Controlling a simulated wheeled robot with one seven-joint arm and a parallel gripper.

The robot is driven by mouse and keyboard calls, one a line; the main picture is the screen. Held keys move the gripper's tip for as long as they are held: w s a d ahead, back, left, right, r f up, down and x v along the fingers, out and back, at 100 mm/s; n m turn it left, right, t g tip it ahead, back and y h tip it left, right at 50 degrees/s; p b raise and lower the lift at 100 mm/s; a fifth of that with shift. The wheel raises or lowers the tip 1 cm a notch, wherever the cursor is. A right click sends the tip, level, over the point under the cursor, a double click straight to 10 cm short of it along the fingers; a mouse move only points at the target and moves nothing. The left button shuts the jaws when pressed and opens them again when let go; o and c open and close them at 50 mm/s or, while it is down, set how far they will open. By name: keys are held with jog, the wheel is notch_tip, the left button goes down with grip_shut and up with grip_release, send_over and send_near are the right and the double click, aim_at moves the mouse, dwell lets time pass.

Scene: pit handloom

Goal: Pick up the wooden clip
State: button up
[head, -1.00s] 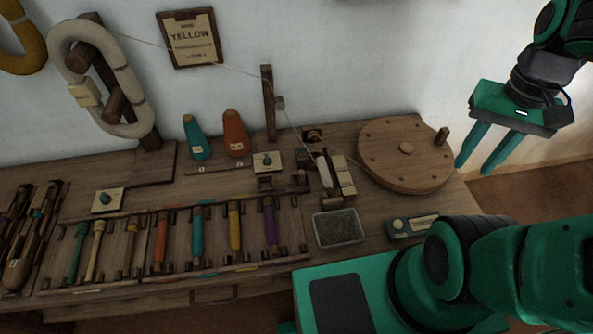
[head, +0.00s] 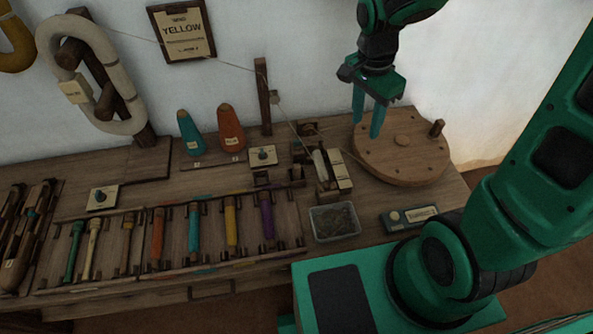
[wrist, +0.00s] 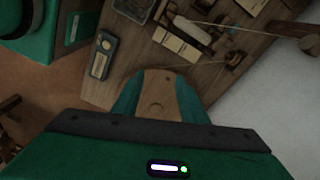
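My gripper (head: 367,129) is above the round wooden wheel (head: 405,165), fingers pointing down. Its two teal fingers are apart with nothing between them. In the wrist view my gripper (wrist: 156,85) also shows open, with the wheel (wrist: 156,103) below and between the fingers. I cannot pick out the wooden clip with certainty. A small wooden piece (head: 275,98) on the side of the upright post (head: 262,90), where the thread passes, may be it. My gripper is to the right of that piece and apart from it.
The winder with pale blocks (head: 341,172), a tray (head: 335,222) and a grey device (head: 409,219) are left of and in front of the wheel. Two cones (head: 231,135) stand by the wall. Coloured bobbins (head: 195,232) fill the bench front.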

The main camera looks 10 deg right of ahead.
jog(key=w+a+f+m+y, duration=0.1)
jog(key=a+f+m, duration=0.1)
jog(key=a+f, duration=0.35)
jog(key=w+a+f+m, duration=0.2)
jog(key=a, duration=0.7)
send_over(297, 165)
jog(key=f, duration=0.4)
jog(key=shift+s+f, duration=0.25)
jog(key=shift+f, duration=0.15)
jog(key=shift+w+f, duration=0.2)
jog(key=shift+f, duration=2.85)
grip_shut()
